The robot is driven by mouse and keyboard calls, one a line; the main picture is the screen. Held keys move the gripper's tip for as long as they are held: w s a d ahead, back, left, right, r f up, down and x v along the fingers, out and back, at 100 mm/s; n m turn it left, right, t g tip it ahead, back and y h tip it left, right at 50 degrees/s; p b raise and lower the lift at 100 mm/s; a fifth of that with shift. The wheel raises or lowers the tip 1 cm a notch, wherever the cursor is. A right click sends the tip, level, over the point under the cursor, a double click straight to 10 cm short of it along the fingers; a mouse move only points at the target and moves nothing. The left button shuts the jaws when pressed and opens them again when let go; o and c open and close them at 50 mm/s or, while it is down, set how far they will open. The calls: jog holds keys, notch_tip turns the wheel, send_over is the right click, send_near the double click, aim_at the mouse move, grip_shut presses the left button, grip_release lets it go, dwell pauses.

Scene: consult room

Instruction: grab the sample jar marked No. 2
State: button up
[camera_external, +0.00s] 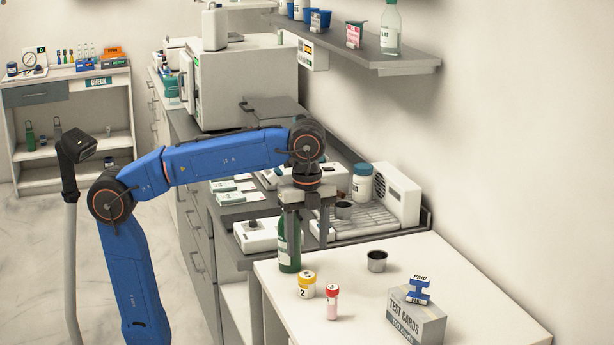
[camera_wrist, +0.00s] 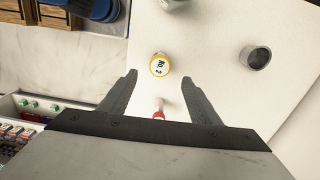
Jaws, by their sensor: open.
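The sample jar marked No. 2 (camera_external: 306,284) has a yellow lid and stands upright on the white table (camera_external: 460,275). In the wrist view the No. 2 jar (camera_wrist: 160,65) shows from above, its lid reading "No. 2", just beyond and between the fingertips. My gripper (camera_external: 308,232) is open and empty, pointing down above the table, higher than the jar. Its two dark fingers (camera_wrist: 160,85) show apart in the wrist view. A smaller red-lidded jar (camera_external: 332,302) stands right beside the No. 2 jar; it also shows between the fingers in the wrist view (camera_wrist: 159,108).
A green bottle (camera_external: 289,252) stands left of the jar, partly behind my gripper. A metal cup (camera_external: 377,261) is behind to the right.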

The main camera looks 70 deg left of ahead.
aim_at(307, 275)
notch_tip(307, 275, down, 12)
jog(key=shift+r, duration=0.15)
dwell(0.5)
jog(key=c, duration=1.1)
jog(key=shift+r, duration=0.15)
